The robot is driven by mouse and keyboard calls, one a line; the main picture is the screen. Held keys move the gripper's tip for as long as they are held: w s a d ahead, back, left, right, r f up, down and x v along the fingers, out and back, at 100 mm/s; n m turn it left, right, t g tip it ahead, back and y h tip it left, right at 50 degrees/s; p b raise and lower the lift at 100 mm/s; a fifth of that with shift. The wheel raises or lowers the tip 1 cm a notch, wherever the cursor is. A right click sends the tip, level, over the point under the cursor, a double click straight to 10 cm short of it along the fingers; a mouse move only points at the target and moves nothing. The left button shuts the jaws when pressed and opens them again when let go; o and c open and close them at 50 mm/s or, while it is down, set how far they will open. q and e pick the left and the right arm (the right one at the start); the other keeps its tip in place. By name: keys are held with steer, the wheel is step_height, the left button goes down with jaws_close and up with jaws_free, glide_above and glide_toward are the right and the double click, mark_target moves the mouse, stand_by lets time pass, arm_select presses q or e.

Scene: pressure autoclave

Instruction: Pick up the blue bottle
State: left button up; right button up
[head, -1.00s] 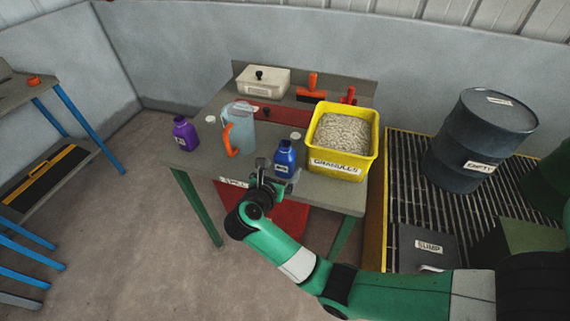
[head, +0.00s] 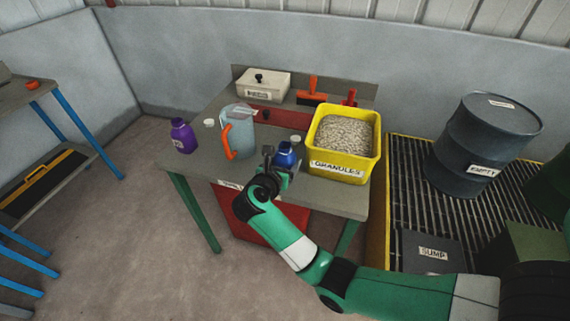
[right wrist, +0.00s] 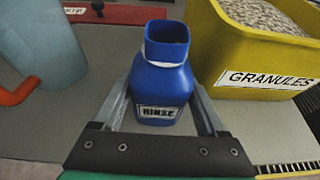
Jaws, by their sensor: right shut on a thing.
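The blue bottle (head: 285,153) stands upright near the front of the grey workbench (head: 210,182). It has an open, uncapped neck. In the right wrist view the blue bottle (right wrist: 160,75) shows a label reading RINSE. My right gripper (head: 281,160) is at the bottle from the front, and its two fingers are closed on the bottle's sides. In the right wrist view the gripper (right wrist: 160,108) has one finger on each side of the bottle. The bottle's base is hidden behind the gripper in the head view. My left gripper is not in view.
A yellow GRANULES bin (head: 345,170) stands close on the bottle's right. A clear jug (head: 241,135) with an orange handle and a purple bottle (head: 183,136) stand to its left. A white box (head: 263,85) and orange-red tools (head: 313,92) are at the back.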

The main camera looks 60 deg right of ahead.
jaws_close()
steer(key=shift+r, duration=0.15)
step_height(320, 180, up, 18)
steer(key=p, duration=0.8)
